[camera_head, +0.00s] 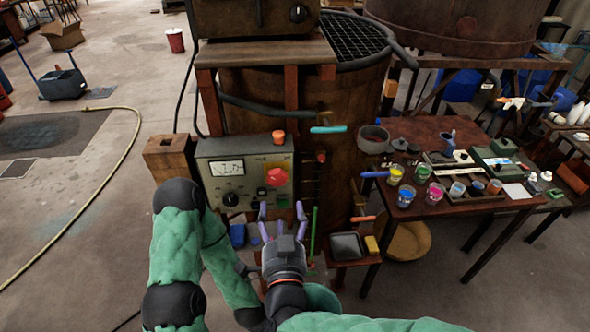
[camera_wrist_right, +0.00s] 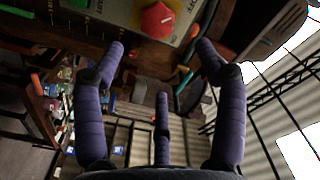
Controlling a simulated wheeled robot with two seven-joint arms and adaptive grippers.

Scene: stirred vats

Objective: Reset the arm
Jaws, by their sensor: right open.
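My right gripper (camera_head: 281,208) is open and empty in the head view, its purple fingers pointing up toward the control box. The wrist view shows the fingers of this gripper (camera_wrist_right: 161,60) spread apart with nothing between them. The grey-green control box (camera_head: 245,178) has a dial gauge, a black knob and a large red button (camera_head: 277,177). The red button (camera_wrist_right: 157,20) also shows at the top of the wrist view, beyond the fingertips and apart from them. My left arm (camera_head: 178,240) is bent at the left; I cannot make out its gripper.
A rusty vat (camera_head: 345,105) with a grated top stands behind the box. The table (camera_head: 430,130) at right holds paint cups, a pot and trays. A small shelf with a dark tray (camera_head: 347,245) lies right of my gripper. A yellow hose (camera_head: 110,180) crosses the open floor at left.

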